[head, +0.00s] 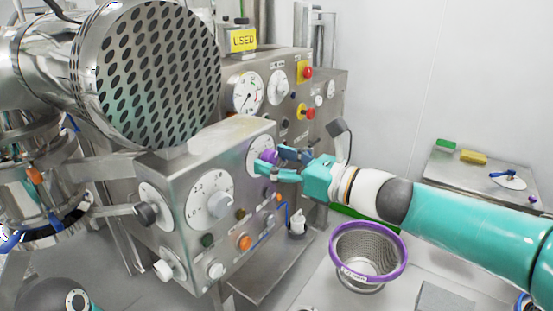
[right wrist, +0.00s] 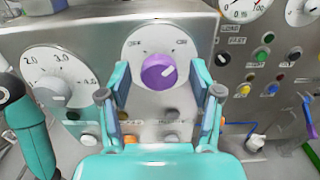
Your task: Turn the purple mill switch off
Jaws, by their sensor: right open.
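The purple mill switch (right wrist: 158,71) is a round knob on a pale round plate marked OFF at upper left and ON at upper right. Its white mark points to the upper right, toward ON. In the head view the purple knob (head: 269,156) is partly hidden by my right gripper (head: 273,161). In the right wrist view my right gripper (right wrist: 161,78) is open, with one finger on each side of the knob. Gaps show between the fingers and the knob, and I see no grip on it. I cannot make out my left gripper.
A numbered dial (right wrist: 57,83) is left of the switch. Several small buttons are below it, including an orange one (head: 245,242). A perforated steel drum face (head: 150,75) stands above the panel. A purple-rimmed sieve basket (head: 336,268) is below my right arm.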

